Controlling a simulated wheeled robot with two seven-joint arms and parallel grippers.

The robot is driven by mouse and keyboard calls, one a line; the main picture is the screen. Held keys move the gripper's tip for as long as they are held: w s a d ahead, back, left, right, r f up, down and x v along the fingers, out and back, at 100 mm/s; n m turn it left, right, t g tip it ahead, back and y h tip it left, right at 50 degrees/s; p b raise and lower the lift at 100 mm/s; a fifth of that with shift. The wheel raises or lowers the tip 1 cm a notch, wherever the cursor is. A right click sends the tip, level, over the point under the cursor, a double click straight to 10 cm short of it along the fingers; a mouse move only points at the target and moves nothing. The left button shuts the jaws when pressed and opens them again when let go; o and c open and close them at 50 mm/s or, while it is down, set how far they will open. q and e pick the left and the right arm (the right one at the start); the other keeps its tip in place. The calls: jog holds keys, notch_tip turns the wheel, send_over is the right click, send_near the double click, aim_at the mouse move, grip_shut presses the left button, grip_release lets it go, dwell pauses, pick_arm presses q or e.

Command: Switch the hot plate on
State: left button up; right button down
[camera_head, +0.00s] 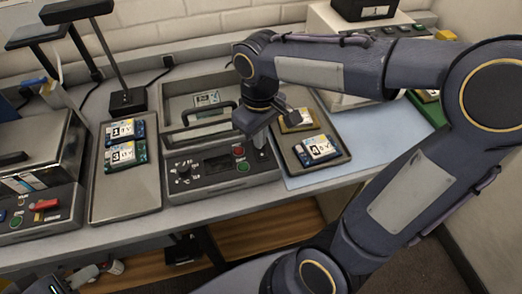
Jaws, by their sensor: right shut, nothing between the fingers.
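The hot plate appears to be the grey unit (222,181) at the middle of the bench. Its front panel has a knob (183,170), a dark display (217,165), a red button (238,151) and a green button (243,167). My right gripper (261,142) reaches in from the right and hangs over the right end of this panel, close beside the red and green buttons. It is shut and empty. I cannot tell whether its tip touches the panel.
A tray (137,196) with labelled boards stands left of the unit, and another tray (333,164) with boards stands right on a blue mat (383,136). A lidded machine (40,165) with a red switch is at far left. A lamp-like stand (127,100) rises behind.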

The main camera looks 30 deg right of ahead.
jog(key=shift+f+b, duration=0.35)
jog(key=shift+f, duration=0.2)
jog(key=shift+r, duration=0.1)
notch_tip(320, 180, up, 7)
jog(key=p, duration=0.6)
dwell(0.3)
jog(key=shift+s, duration=0.1)
dwell(0.4)
jog(key=s+a+m+t+y, duration=0.1)
jog(key=s+m+t+y, duration=0.2)
jog(key=s, duration=0.8)
jog(key=f+m+t, duration=0.1)
jog(key=m+t, duration=0.1)
jog(key=shift+s+t+y, duration=0.3)
jog(key=shift+y, duration=0.1)
